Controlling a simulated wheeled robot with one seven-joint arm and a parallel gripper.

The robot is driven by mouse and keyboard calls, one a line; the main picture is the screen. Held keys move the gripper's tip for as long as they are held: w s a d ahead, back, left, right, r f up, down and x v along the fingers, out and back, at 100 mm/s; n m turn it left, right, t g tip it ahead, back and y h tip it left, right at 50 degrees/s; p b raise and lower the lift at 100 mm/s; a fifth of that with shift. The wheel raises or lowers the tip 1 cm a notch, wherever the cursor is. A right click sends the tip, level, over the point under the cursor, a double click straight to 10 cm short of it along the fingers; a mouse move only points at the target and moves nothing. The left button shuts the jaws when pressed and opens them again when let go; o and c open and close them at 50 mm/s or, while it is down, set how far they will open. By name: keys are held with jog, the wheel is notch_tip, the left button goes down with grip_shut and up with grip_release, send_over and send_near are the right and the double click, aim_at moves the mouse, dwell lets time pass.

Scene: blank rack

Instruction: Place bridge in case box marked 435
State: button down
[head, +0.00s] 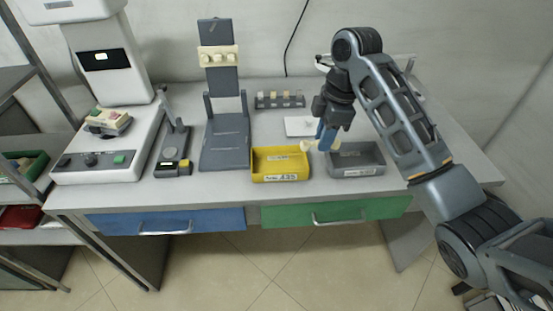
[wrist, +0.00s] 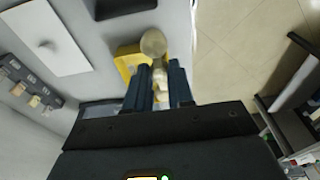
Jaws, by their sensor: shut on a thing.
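My gripper (head: 326,140) is shut on the bridge (head: 306,146), a small cream piece with a rounded end. In the wrist view the bridge (wrist: 154,45) sticks out beyond the two blue fingers (wrist: 160,80). The yellow case box (head: 281,176) bears a label reading 435 and stands near the table's front edge. My gripper is above the table, near the yellow box's right side and the gap to the grey box. In the wrist view the yellow box (wrist: 126,62) is partly hidden behind the bridge and fingers. The bridge's exact height is hard to tell.
A grey box (head: 357,171) stands right of the yellow box. A white sheet (head: 300,127) and a rack of blanks (head: 279,106) lie behind. A tall dark stand (head: 225,150) rises to the left. Blue (head: 165,221) and green (head: 335,211) drawers are below.

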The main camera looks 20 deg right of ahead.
jog(key=b, duration=0.5)
send_over(278, 167)
jog(key=f, duration=0.6)
jog(key=shift+s+d+f, duration=0.15)
jog(key=shift+s+d, duration=0.05)
jog(key=shift+d, duration=0.15)
jog(key=shift+w+a+f, duration=0.1)
jog(key=shift+f, duration=0.05)
jog(key=shift+f+p, duration=0.35)
jog(key=shift+f, duration=1.6)
jog(key=shift+f, duration=0.1)
jog(key=c, duration=1)
grip_release()
jog(key=r, duration=0.4)
jog(key=d+r+p, duration=0.1)
jog(key=r, duration=0.3)
jog(key=r+p, duration=0.1)
jog(key=r, duration=0.3)
jog(key=shift+s+d+r, duration=0.1)
jog(key=shift+s+d, duration=0.2)
jog(key=shift+d, duration=0.05)
